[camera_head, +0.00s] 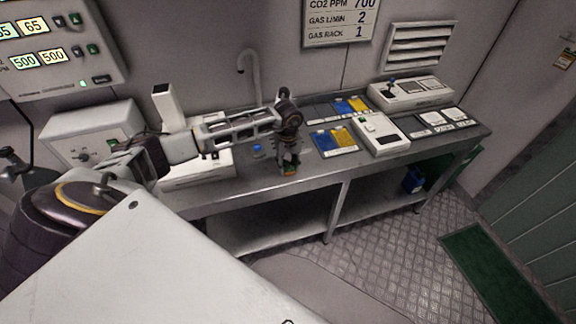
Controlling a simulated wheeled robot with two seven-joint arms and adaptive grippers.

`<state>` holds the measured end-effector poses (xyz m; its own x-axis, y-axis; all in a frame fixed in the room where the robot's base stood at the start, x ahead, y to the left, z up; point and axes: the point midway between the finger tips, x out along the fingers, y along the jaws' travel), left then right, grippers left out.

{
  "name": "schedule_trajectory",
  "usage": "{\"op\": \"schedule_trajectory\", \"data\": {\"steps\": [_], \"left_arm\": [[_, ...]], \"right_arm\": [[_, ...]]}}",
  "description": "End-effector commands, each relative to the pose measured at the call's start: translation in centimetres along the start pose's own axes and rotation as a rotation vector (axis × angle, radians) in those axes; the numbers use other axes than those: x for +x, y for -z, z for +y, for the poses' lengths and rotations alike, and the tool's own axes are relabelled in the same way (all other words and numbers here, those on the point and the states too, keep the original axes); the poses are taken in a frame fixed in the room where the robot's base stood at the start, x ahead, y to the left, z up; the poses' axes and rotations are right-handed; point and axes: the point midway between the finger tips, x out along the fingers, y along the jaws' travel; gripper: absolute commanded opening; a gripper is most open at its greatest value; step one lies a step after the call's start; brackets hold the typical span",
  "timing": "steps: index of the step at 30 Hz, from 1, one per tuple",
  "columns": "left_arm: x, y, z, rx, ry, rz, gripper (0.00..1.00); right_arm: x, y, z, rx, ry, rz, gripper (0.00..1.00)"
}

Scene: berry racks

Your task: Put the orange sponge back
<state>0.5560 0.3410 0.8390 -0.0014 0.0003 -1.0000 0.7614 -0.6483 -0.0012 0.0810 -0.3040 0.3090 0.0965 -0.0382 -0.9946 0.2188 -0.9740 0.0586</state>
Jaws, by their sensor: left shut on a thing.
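My left gripper (289,163) reaches out over the front part of the metal bench (250,185) and points down. It is shut on a small orange and green thing, which looks like the orange sponge (289,171). The fingers hide most of the sponge. It is low at the bench's front edge; I cannot tell whether it touches the top. My right gripper is out of view.
Blue and yellow pads (335,140) lie right of the gripper. A white device (381,135) and a joystick box (408,93) stand farther right. A small blue item (257,149) lies left of the gripper. A blue container (413,180) sits on the lower shelf.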

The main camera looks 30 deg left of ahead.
Motion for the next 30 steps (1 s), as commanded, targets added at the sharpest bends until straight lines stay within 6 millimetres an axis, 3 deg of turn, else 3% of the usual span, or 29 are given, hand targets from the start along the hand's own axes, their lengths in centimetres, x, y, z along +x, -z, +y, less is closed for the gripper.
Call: {"op": "schedule_trajectory", "data": {"steps": [18, 19, 23, 30], "left_arm": [[0.9, 0.0, 0.0, 0.001, 0.000, 0.001, 0.16], [0.9, 0.0, 0.0, 0.001, 0.000, 0.001, 0.41], [0.8, 0.0, 0.0, 0.001, 0.000, 0.001, 0.58], [0.8, 0.0, 0.0, 0.001, 0.000, 0.001, 0.60]], "right_arm": [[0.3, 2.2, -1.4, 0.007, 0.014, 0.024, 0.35], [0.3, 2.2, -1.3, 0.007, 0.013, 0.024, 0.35], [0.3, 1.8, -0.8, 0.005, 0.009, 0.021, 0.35], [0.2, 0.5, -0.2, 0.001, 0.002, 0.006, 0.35]]}}
